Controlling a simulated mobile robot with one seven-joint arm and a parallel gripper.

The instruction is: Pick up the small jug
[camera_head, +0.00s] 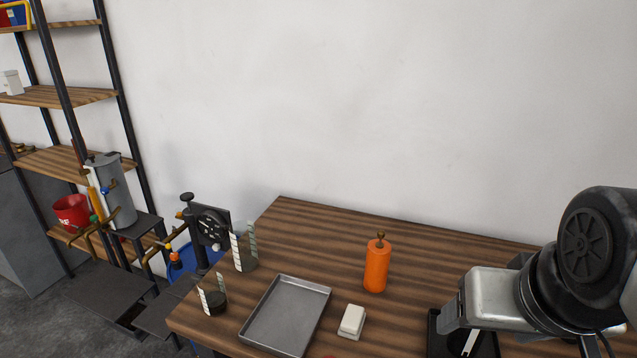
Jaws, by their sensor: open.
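Two clear jugs with white markings stand at the left end of the wooden table. The small jug (214,301) is the nearer one, close to the left edge, upright, with a dark lower part. The taller jug (245,252) stands behind it and to its right. My gripper (459,312) is at the right, at the end of my silver and black arm, over the right part of the table. It is open and far from both jugs. Its fingertips are hard to make out, and nothing shows held in it.
A grey metal tray (278,345) lies right of the small jug. A white block (352,321) and an orange bottle (376,268) stand between the tray and my arm. A black object (435,343) is below my gripper. Machinery and a shelf (65,97) are left of the table (317,225).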

